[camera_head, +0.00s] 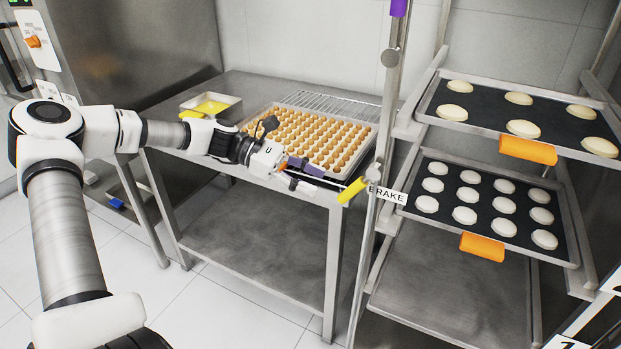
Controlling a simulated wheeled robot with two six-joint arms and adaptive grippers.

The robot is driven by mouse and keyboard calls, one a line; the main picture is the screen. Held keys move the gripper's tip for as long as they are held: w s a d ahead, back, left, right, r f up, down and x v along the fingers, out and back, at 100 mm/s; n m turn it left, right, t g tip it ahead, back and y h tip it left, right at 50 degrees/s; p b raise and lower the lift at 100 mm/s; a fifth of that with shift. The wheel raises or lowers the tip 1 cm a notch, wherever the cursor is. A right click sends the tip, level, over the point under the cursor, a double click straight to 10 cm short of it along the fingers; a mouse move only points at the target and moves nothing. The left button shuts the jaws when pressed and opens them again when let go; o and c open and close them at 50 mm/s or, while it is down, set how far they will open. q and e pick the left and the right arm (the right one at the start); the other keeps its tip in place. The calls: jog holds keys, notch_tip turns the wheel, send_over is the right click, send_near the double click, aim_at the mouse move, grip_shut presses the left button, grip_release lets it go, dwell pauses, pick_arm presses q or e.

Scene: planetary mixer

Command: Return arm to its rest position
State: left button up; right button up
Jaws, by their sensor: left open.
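My left arm comes in from the left and reaches across to the front right of the steel table. My left gripper (310,177) is open at its end, in front of the tray of small round pastries (310,135). No object shows between its fingers. My right gripper does not show.
A steel rack at right holds an upper tray (470,122) and a lower tray (490,237) of pale dough rounds, with orange grips. The steel table (222,158) also bears a small yellow-filled pan (209,106) and a wire rack (335,106). Floor at lower left is clear.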

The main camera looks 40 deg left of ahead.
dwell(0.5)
pick_arm(q)
jog(key=s+d+f+m+g+y+p, duration=0.1)
jog(key=s+d+f+g+y+p, duration=0.1)
jog(key=s+d+f+g, duration=0.45)
jog(key=s+d+f+g+y+p, duration=0.1)
jog(key=s+d+f+g+y, duration=0.15)
jog(key=f, duration=0.65)
jog(key=s+d+f+m+g+y+p, duration=0.1)
jog(key=s+d+f+m+y, duration=0.25)
jog(key=s+f+m, duration=0.55)
jog(key=s+d+f+m+g+y+p, duration=0.1)
jog(key=s+d+f+m+y, duration=0.3)
jog(key=s, duration=0.9)
jog(key=w+a+f+m+t+y, duration=0.1)
jog(key=w+m+t, duration=0.4)
jog(key=w+m, duration=0.1)
jog(key=shift+f+m, duration=0.2)
jog(key=shift+m, duration=0.5)
